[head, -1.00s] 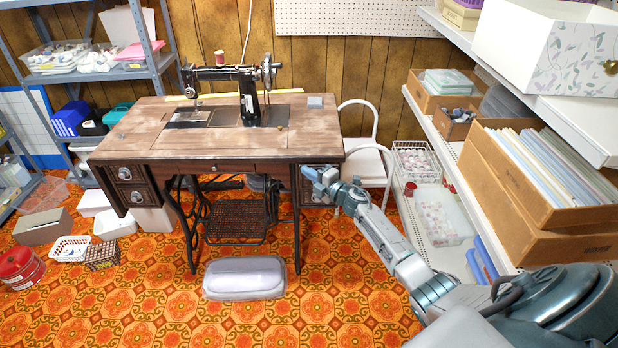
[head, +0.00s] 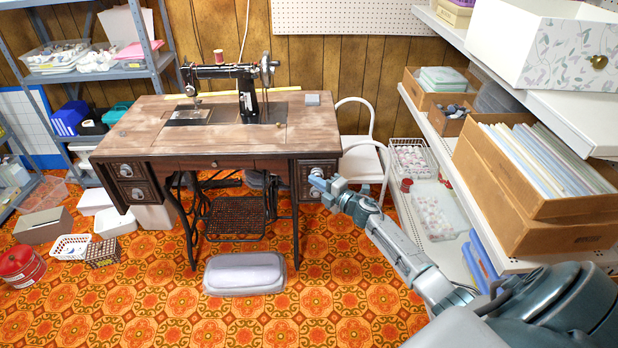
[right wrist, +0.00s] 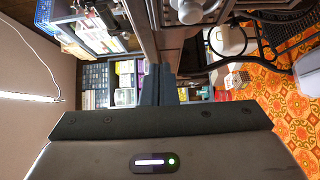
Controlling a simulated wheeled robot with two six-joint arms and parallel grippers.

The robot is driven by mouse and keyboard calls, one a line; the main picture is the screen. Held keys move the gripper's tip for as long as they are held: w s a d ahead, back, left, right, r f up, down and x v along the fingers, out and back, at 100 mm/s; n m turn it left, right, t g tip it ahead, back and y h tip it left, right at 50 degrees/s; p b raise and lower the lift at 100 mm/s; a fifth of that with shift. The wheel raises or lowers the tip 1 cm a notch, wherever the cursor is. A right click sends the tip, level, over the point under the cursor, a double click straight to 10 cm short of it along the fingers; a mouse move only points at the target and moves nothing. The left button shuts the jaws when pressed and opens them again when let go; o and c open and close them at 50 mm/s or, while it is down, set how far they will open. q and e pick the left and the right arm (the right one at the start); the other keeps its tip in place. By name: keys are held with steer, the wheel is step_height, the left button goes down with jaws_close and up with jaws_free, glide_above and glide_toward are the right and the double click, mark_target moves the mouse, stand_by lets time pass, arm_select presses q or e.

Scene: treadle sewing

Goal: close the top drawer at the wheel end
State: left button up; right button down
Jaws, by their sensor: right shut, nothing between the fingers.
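The wooden treadle sewing table carries a black sewing machine (head: 246,92) with its handwheel at the right. Under the right end are two dark drawers with round metal knobs. The top drawer (head: 331,166) at this wheel end looks about flush with its frame, though I cannot tell whether a small gap is left. My right gripper (head: 318,183) is shut and empty, in front of these drawers and overlapping their fronts. In the right wrist view, its dark fingers (right wrist: 159,86) are together, with a drawer knob (right wrist: 190,11) above and to the right. My left gripper is out of view.
A white chair (head: 362,160) stands just right of the table. White shelves with boxes (head: 540,165) line the right side near my right arm. A grey lidded case (head: 245,273) lies on the patterned floor in front of the treadle (head: 238,217).

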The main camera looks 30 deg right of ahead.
steer(key=a+v, duration=0.1)
steer(key=v, duration=0.4)
steer(key=s+a+r+m+t+h+b, duration=0.1)
steer(key=a+r+m+t+h+b, duration=0.2)
steer(key=m, duration=0.8)
steer(key=s+r+m+t+b, duration=0.1)
steer(key=r+m+t, duration=0.3)
steer(key=m, duration=0.6)
steer(key=n+g+h+b, duration=0.6)
steer(key=n+g+h, duration=0.35)
steer(key=n, duration=2.05)
glide_toward(315, 163)
steer(key=shift+h, duration=0.35)
steer(key=x, duration=0.3)
steer(key=b+x, duration=0.1)
steer(key=x, duration=0.1)
steer(key=shift+w+f, duration=0.2)
steer(key=shift+w, duration=0.2)
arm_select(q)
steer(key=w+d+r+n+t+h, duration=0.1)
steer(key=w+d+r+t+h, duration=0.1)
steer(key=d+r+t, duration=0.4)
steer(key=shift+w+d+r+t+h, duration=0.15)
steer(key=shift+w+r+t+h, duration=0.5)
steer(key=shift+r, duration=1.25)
arm_select(e)
steer(key=shift+w+d, duration=0.3)
steer(key=shift+w, duration=0.15)
